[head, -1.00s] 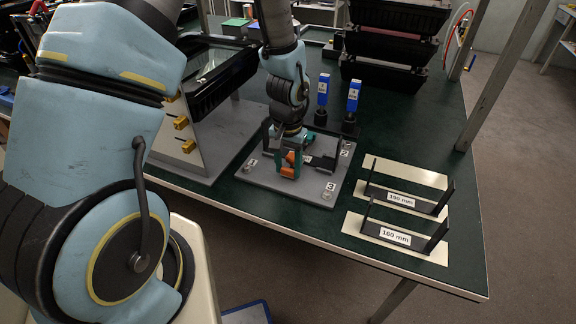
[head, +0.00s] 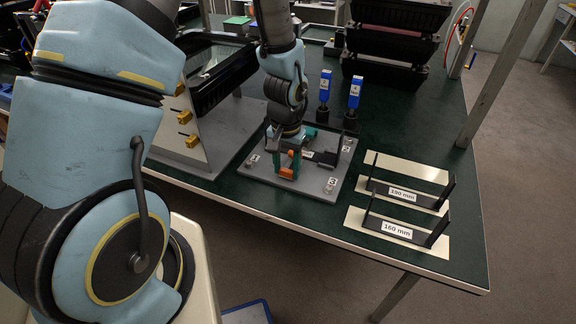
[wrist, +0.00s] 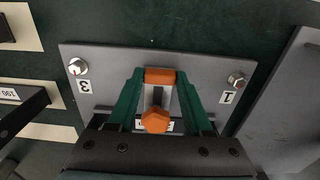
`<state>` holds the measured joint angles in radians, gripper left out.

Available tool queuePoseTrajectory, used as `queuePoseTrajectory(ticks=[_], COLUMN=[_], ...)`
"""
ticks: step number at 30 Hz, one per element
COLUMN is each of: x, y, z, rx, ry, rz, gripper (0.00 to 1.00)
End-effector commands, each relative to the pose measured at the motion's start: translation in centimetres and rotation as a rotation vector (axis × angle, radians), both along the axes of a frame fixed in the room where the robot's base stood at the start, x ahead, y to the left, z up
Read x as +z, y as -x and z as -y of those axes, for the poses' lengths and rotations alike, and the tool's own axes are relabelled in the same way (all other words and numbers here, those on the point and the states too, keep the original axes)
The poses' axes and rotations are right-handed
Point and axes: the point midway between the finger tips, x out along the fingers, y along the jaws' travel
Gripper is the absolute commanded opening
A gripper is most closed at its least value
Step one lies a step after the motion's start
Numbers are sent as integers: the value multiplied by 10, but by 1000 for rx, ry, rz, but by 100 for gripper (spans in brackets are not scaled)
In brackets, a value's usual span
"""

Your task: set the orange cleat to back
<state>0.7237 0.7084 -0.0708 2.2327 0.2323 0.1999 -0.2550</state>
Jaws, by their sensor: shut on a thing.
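The orange cleat (wrist: 159,76) shows in the wrist view between the two green fingers of my gripper (wrist: 160,92), which are shut on it. An orange hexagonal knob (wrist: 155,121) lies nearer the wrist. In the head view, my gripper (head: 287,168) points down over the grey plate (head: 262,179), with the orange partly hidden by the fingers. The plate carries labels 1, 2 and 3 near its corners. The fingers and wrist hide part of the fixture under the cleat, so its exact seating cannot be told.
Two black brackets, labelled 190 mm (head: 402,195) and 160 mm (head: 397,230), stand on pale strips at right. Two blue-topped tools (head: 354,92) stand behind the plate. A grey panel with yellow clips (head: 184,117) stands at left. Black housings (head: 385,75) are stacked behind.

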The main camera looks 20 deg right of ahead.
Motion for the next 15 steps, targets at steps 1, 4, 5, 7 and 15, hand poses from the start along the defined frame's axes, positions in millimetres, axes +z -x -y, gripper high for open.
queuePoseTrajectory(ticks=[1, 4, 5, 7, 15], x=[0, 0, 0, 0, 0], y=[3, 3, 4, 4, 3], z=[-3, -3, -3, -4, -3], rx=[-1, -1, -1, -1, 0], ry=[-6, -8, -8, -9, -8], rz=[-4, -7, -7, -8, -7], gripper=[0, 0, 0, 0, 80])
